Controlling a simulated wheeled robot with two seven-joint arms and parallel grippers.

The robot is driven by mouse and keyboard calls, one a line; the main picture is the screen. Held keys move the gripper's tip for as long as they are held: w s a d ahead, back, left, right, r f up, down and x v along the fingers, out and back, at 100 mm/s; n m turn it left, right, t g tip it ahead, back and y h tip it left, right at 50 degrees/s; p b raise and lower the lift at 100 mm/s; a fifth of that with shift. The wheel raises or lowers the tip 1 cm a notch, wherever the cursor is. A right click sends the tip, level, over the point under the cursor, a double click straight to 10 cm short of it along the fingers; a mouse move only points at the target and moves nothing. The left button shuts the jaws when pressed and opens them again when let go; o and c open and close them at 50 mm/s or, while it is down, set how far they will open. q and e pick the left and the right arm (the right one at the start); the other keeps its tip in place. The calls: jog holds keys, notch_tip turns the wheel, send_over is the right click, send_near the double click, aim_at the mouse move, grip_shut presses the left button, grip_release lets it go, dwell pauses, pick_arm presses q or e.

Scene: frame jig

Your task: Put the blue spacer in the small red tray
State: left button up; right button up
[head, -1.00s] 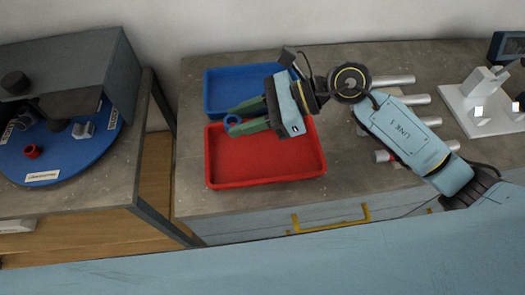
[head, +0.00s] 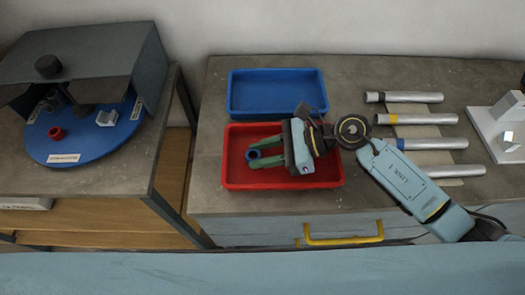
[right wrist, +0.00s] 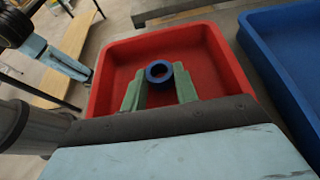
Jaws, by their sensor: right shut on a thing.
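The small red tray (head: 236,184) lies on the grey bench top, in front of a blue tray. It also shows in the right wrist view (right wrist: 112,68). My right gripper (head: 254,158) reaches in over the red tray from the right, its green fingers shut on the blue spacer (head: 252,154). In the right wrist view the spacer (right wrist: 158,72) is a ring between the fingertips, within the tray's outline. I cannot tell whether it touches the tray floor. My left gripper is not seen in the head view.
The blue tray (head: 276,71) is empty, behind the red one. Several metal tubes (head: 432,144) lie to the right, near a white fixture (head: 503,122). On the left bench, a red ring (head: 56,133) sits on a blue disc (head: 70,154). A yellow drawer handle (head: 342,239) juts out in front.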

jog(key=shift+f, duration=0.15)
jog(key=o, duration=0.9)
jog(key=shift+o, duration=0.2)
jog(key=b+v, duration=0.1)
jog(key=v, duration=1.1)
